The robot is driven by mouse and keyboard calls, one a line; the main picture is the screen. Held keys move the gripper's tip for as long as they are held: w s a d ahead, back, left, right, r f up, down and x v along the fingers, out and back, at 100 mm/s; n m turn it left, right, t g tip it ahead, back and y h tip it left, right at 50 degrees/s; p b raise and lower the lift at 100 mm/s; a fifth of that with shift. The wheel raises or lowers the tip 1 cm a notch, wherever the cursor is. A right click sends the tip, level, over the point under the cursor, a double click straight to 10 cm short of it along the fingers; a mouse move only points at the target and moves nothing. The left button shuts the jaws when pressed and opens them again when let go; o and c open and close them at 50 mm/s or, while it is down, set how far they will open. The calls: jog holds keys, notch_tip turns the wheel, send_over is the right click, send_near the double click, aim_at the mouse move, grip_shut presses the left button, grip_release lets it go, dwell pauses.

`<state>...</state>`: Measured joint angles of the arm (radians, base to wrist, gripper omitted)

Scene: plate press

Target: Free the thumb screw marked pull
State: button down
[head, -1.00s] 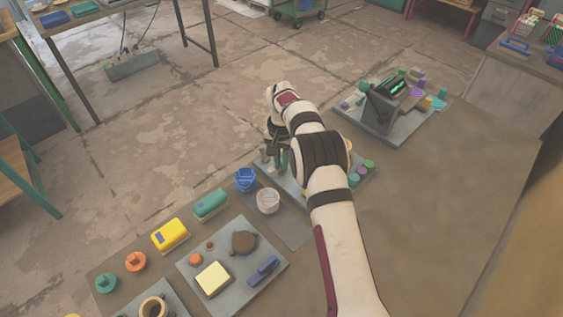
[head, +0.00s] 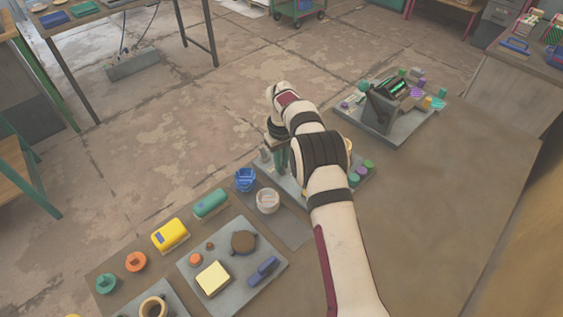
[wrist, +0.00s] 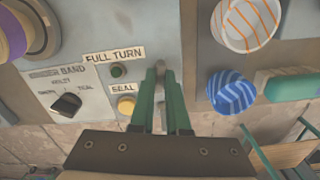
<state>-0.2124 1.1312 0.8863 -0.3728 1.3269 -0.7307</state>
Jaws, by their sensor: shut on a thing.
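My gripper (wrist: 160,78) has two green fingers, shut around a slim grey upright piece (wrist: 161,68) at the edge of a grey panel. Its lower end is hidden between the fingers, and I cannot tell whether it is a thumb screw. In the wrist view the panel (wrist: 105,28) has a label that seems to read "FULL TURN", a green button (wrist: 118,70), a yellow button (wrist: 126,104) by "SEAL", and a black selector knob (wrist: 66,105). I can read no "pull" mark. In the head view my gripper (head: 277,152) is low over this panel, partly hidden by my arm.
A blue cup (head: 245,179) and a white striped cup (head: 267,201) stand close beside the panel. A green block (head: 210,203) and a yellow block (head: 170,235) lie nearer. A second machine (head: 382,105) stands behind right. The right side of the table (head: 440,220) is clear.

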jog(key=shift+n, duration=1.1)
jog(key=shift+w, duration=0.1)
jog(key=c, duration=0.9)
grip_release()
jog(key=shift+r, duration=0.1)
notch_tip(320, 180, up, 16)
jog(key=shift+f, duration=0.2)
